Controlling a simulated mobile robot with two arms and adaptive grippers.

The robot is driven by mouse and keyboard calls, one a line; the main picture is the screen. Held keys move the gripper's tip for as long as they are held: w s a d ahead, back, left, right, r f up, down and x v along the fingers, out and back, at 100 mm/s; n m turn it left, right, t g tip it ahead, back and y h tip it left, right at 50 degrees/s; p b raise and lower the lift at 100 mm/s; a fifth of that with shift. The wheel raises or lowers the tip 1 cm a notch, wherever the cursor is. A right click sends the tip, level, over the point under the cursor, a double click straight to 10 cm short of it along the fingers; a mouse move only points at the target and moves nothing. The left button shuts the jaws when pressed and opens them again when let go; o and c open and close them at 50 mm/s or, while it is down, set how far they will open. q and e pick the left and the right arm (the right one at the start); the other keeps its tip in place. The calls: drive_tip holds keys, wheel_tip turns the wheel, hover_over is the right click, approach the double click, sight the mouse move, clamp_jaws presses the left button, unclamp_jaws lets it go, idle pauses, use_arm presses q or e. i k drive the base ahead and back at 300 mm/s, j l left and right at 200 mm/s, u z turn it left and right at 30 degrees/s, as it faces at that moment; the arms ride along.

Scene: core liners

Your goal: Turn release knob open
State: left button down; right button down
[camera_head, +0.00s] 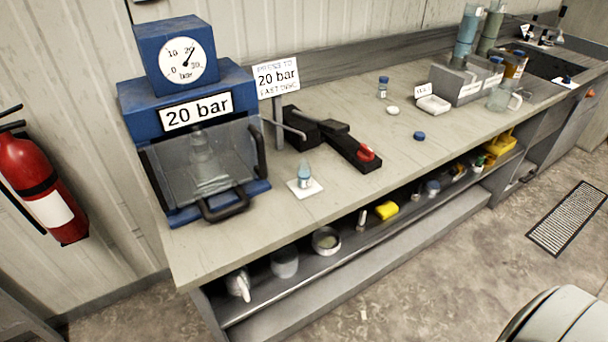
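A red knob (366,152) sits on the right end of a black hand-pump base (345,153) on the bench. A dark lever (335,128) lies low across the pump, left of the knob. The blue press (160,105) stands to the left, with a "20 bar" label and a round gauge (187,62) on top. The gauge needle points to the upper right, close to the 20 mark. A clear guard (200,160) covers the press front, and a blurred pale shape shows behind it. Neither of my grippers is in view. How far the knob is turned cannot be told.
A "20 bar" sign (276,78) stands between press and pump. A blue cap (419,135) lies right of the pump. A fire extinguisher (40,185) hangs at left.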

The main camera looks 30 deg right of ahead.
sight(365, 153)
drive_tip(key=z, duration=1.25)
drive_tip(key=i+l, duration=0.15)
drive_tip(key=l, duration=0.25)
drive_tip(key=i+l+u, duration=0.15)
drive_tip(key=l, duration=0.65)
drive_tip(key=i+l+u, duration=0.1)
drive_tip(key=l, duration=0.3)
drive_tip(key=i+l, duration=0.15)
drive_tip(key=l, duration=0.25)
drive_tip(key=u, duration=0.05)
